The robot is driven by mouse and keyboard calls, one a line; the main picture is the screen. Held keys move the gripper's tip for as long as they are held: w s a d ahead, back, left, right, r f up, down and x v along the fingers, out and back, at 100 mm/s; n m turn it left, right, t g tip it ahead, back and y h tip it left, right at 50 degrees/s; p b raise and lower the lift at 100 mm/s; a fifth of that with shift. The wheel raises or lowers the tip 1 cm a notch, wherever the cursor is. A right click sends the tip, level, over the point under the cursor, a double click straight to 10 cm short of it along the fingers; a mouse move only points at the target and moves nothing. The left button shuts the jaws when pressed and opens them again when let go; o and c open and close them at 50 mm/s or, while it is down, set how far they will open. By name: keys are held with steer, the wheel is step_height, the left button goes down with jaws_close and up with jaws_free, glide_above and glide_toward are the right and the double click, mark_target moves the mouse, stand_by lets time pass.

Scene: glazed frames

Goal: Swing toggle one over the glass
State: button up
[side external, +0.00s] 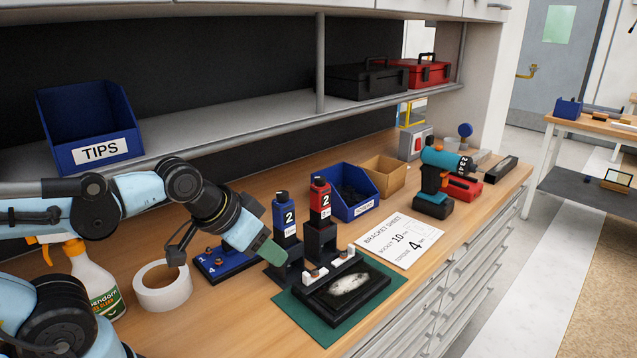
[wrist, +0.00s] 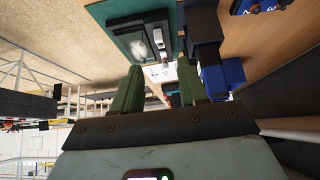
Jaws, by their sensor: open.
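A black frame (side external: 372,307) with a glazed pane (side external: 348,285) lies flat on a green mat (side external: 318,331). A pale smear or reflection shows on the pane. Two white toggles stand along the frame's back-left edge, a nearer one (side external: 311,277) and a farther one (side external: 345,253); I cannot read which is one. Both seem off the pane. My gripper (side external: 226,256) is open and empty, left of the frame and above the bench. In the wrist view my gripper (wrist: 161,82) has its green fingers apart, and the frame (wrist: 125,22) shows beyond them.
A tape roll (side external: 162,287) and spray bottle (side external: 95,280) stand left. A paper sheet (side external: 400,240) lies right.

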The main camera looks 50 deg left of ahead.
steer(key=shift+w, duration=0.1)
steer(key=g, duration=0.7)
glide_toward(306, 274)
step_height(306, 274, down, 9)
steer(key=shift+w+r, duration=0.15)
steer(key=shift+r, duration=0.05)
stand_by(0.5)
steer(key=shift+c, duration=0.4)
jaws_close()
